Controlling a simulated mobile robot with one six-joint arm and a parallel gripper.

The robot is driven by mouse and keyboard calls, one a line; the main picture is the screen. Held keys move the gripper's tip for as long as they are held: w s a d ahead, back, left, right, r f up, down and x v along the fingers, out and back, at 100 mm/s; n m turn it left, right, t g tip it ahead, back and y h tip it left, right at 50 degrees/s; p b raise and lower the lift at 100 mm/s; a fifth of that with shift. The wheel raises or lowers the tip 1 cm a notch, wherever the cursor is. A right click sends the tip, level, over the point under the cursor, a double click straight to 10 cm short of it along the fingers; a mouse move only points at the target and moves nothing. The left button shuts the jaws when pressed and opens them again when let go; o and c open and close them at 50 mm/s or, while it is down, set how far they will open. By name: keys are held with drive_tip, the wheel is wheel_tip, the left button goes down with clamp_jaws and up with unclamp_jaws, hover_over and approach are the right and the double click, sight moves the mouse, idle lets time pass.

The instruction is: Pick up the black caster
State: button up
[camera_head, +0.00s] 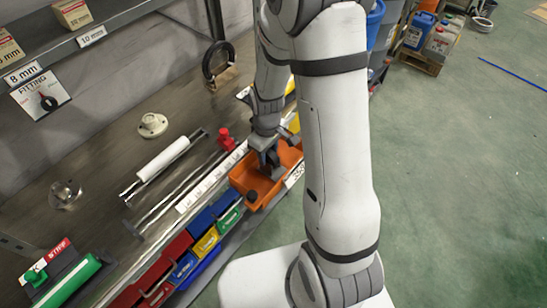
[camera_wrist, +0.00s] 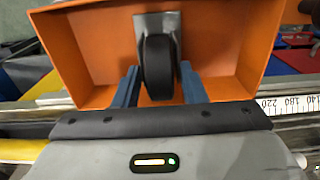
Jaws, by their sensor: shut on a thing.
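The black caster (camera_wrist: 157,66), a black wheel on a grey plate, shows in the wrist view inside the orange bin (camera_wrist: 235,45). My gripper (camera_wrist: 159,88) has one blue-grey finger on each side of the wheel and is shut on it. In the head view my gripper (camera_head: 270,167) reaches down into the orange bin (camera_head: 240,178) at the bench edge. The caster is hard to make out there behind the fingers. Whether it touches the bin floor cannot be told.
A small black round thing (camera_head: 252,196) shows at the bin's near corner. Red, blue, yellow and green bins (camera_head: 207,242) line the bench edge. A white roller (camera_head: 163,158) and a red-topped part (camera_head: 226,140) lie on the bench. The green floor at right is mostly clear.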

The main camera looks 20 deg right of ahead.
drive_tip(key=c, duration=0.6)
drive_tip(key=shift+r, duration=0.1)
